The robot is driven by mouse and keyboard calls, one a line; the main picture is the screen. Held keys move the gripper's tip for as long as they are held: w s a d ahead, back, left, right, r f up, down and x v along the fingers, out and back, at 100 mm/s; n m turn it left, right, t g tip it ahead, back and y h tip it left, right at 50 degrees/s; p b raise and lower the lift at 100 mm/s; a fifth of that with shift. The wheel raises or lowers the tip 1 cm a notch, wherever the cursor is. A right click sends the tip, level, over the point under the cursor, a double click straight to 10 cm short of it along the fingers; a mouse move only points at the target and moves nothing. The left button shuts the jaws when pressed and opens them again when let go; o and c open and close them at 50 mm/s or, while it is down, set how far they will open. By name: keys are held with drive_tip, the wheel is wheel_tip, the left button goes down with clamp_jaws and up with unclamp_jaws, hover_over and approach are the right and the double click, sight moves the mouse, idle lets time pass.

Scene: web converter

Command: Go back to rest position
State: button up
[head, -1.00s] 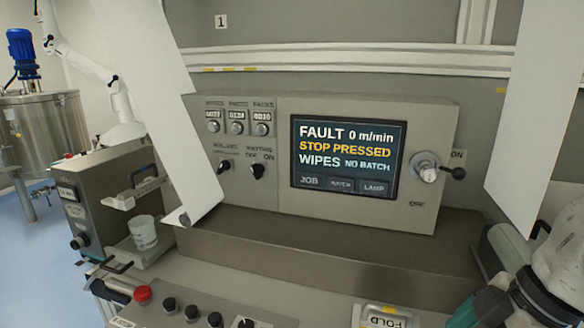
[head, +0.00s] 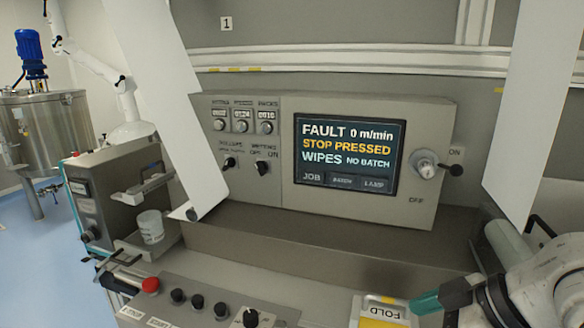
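My gripper (head: 428,302) is at the lower right, at the end of my white and dark grey arm. Its teal tip points left, beside the yellow and white FOLD label (head: 383,310) on the front console. Only one side of the gripper shows, so whether its fingers are apart is hidden. I see nothing clearly held in it. The control panel (head: 415,215) stands behind it, with a lit screen (head: 347,157) reading FAULT, 0 m/min, STOP PRESSED, WIPES NO BATCH.
White web sheets (head: 165,100) hang at left and right (head: 525,120). A red button (head: 150,285) and several black knobs (head: 250,317) line the front console. A clear cup (head: 150,226) sits at left. A steel tank (head: 50,140) and another white arm (head: 95,65) stand behind.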

drive_tip(key=s+a+f+m+h, duration=0.1)
drive_tip(key=s+f+m, duration=0.25)
drive_tip(key=f, duration=0.55)
drive_tip(key=s+f+m, duration=0.2)
drive_tip(key=f+m, duration=0.3)
drive_tip(key=f, duration=0.4)
drive_tip(key=s+d+f+m+g+h, duration=0.1)
drive_tip(key=s+d+f+h, duration=0.1)
drive_tip(key=s, duration=0.4)
drive_tip(key=s+d+f+m+g+h, duration=0.1)
drive_tip(key=s+d+f, duration=0.3)
drive_tip(key=s+f, duration=0.2)
drive_tip(key=s+d+f+m+g+h, duration=0.1)
drive_tip(key=s+d+f+h, duration=0.1)
drive_tip(key=s, duration=0.5)
wheel_tip(320, 180, down, 3)
drive_tip(key=shift+d+r+h, duration=0.2)
drive_tip(key=shift+d+h, duration=0.1)
drive_tip(key=shift+d, duration=0.3)
